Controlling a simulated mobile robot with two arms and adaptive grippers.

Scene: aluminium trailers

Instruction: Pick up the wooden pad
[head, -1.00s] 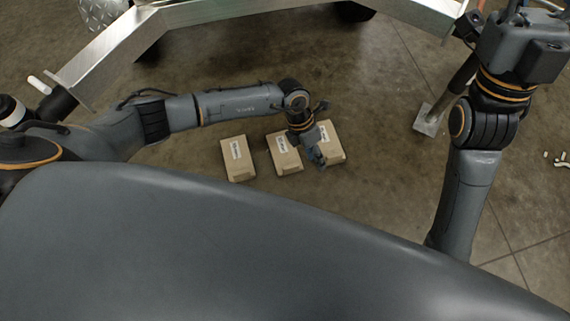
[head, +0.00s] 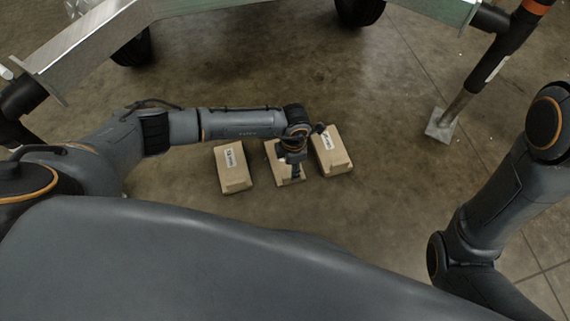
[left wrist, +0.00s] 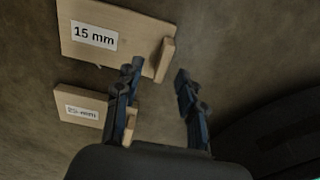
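Three wooden pads lie on the floor in the head view: a left one (head: 232,168), a middle one (head: 274,166) and a right one (head: 330,148). My left gripper (head: 292,172) hangs over the middle pad and hides part of it. In the left wrist view my left gripper (left wrist: 157,71) is open, with nothing between its fingers. There a pad labelled "15 mm" (left wrist: 125,40) has a raised block at its right end, just beyond the left finger. A second pad (left wrist: 75,95), its label hard to read, lies partly behind that finger. My right gripper is out of view.
An aluminium trailer frame (head: 95,40) with black wheels (head: 133,50) spans the far side. A support leg with a square metal foot (head: 440,125) stands on the floor at right. Floor around the pads is clear.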

